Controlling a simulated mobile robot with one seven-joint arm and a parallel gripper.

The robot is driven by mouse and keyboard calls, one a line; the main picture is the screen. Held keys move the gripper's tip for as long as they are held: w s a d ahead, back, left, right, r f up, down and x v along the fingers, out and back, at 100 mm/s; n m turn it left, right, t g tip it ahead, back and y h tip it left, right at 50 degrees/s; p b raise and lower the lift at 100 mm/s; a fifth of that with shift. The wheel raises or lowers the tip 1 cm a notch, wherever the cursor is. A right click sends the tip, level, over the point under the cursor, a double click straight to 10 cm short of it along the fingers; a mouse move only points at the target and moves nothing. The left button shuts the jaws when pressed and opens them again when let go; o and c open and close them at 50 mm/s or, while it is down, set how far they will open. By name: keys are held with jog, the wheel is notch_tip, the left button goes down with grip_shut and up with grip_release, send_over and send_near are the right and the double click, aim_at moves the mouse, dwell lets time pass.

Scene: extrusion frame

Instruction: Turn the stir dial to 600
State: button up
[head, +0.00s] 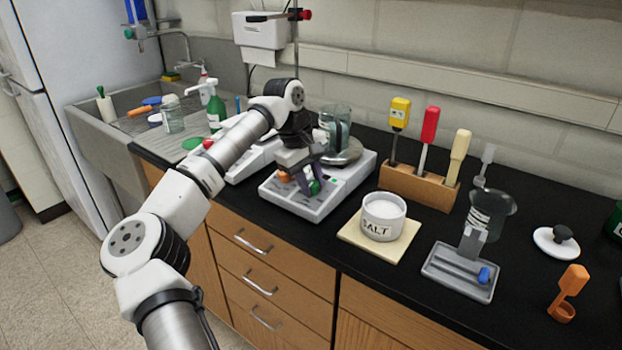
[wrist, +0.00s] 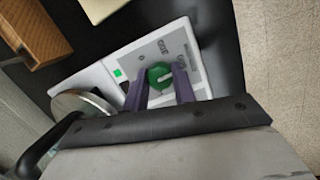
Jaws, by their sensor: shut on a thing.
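The stirrer hot plate (head: 290,203) is a pale box with a round metal plate and a beaker (head: 335,125) on top. On its front panel are an orange dial (head: 284,177) and a green dial (head: 314,187). My gripper (head: 309,178) reaches down to the panel and is shut on the green dial. In the wrist view the two purple fingers of my gripper (wrist: 160,82) stand on either side of the green dial (wrist: 159,72). A pale pointer mark shows on its face. Printed numbers lie around it, small and hard to read. The orange dial is hidden there.
A balance-like white device (head: 250,160) stands just left of the hot plate. A salt jar (head: 383,217) on a tan board and a wooden holder (head: 418,187) with coloured-handled tools stand to its right. The grey tray (head: 445,281) lies further right.

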jog(key=shift+m, duration=0.3)
jog(key=o, duration=1)
jog(key=b+v, duration=0.1)
jog(key=v, duration=1.3)
jog(key=shift+w, duration=0.1)
